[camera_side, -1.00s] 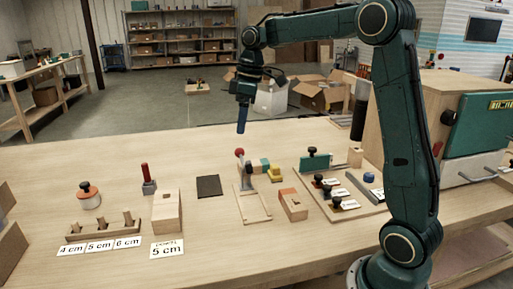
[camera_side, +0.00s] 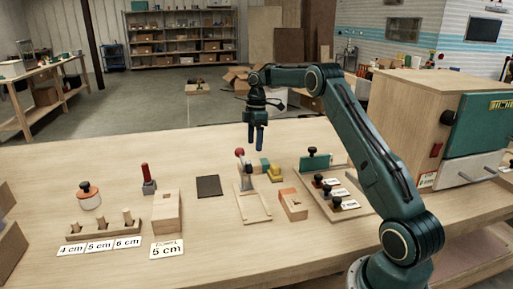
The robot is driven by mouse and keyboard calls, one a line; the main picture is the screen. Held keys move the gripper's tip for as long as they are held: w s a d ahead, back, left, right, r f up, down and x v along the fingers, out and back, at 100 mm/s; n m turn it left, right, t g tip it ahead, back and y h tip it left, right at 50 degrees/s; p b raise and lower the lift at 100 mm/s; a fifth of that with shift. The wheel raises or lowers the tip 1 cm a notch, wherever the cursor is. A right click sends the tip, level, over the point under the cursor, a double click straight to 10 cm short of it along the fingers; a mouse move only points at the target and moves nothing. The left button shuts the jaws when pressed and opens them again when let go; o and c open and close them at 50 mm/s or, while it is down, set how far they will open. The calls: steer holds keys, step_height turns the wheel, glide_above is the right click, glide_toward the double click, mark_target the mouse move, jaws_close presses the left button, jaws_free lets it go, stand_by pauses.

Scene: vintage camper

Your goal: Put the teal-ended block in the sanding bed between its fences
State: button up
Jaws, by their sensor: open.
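A small block with a teal end (camera_side: 265,163) lies in the middle of the bench, touching or close beside a yellow piece (camera_side: 275,174). In front of them is a pale wooden bed with raised edges (camera_side: 254,208), with a red-knobbed upright (camera_side: 239,154) at its back end. I cannot tell for sure whether this is the sanding bed; a flat dark pad (camera_side: 208,187) lies to its left. My gripper (camera_side: 255,147), with blue fingers pointing down, is open and empty, above and behind the teal-ended block.
An orange-topped wooden block (camera_side: 293,204) sits right of the bed. At left are a slotted wooden box (camera_side: 167,212), a peg rack (camera_side: 104,230) and a red-handled tool (camera_side: 147,180).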

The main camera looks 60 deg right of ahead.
mark_target(256, 162)
steer(key=shift+f, duration=0.15)
steer(key=shift+a+f, duration=0.15)
steer(key=shift+f, duration=0.65)
steer(key=shift+f, duration=0.1)
steer(key=shift+s+a+f, duration=0.1)
steer(key=shift+a+f, duration=0.15)
steer(key=shift+f, duration=1.1)
steer(key=shift+s+a+f, duration=0.1)
steer(key=shift+a+f, duration=0.1)
steer(key=shift+f, duration=1.15)
steer(key=shift+c, duration=0.4)
steer(key=c, duration=1.1)
steer(key=shift+s+d+r, duration=0.2)
steer(key=shift+d+r, duration=0.1)
steer(key=shift+r, duration=0.15)
steer(key=c, duration=0.4)
steer(key=s+d+r, duration=0.2)
steer(key=s+d, duration=0.1)
steer(key=s+d+r, duration=0.2)
steer(key=s+d, duration=0.1)
steer(key=s+d+r, duration=0.3)
steer(key=shift+s+d+r, duration=0.1)
steer(key=shift+s+d, duration=0.05)
steer(key=shift+s, duration=0.05)
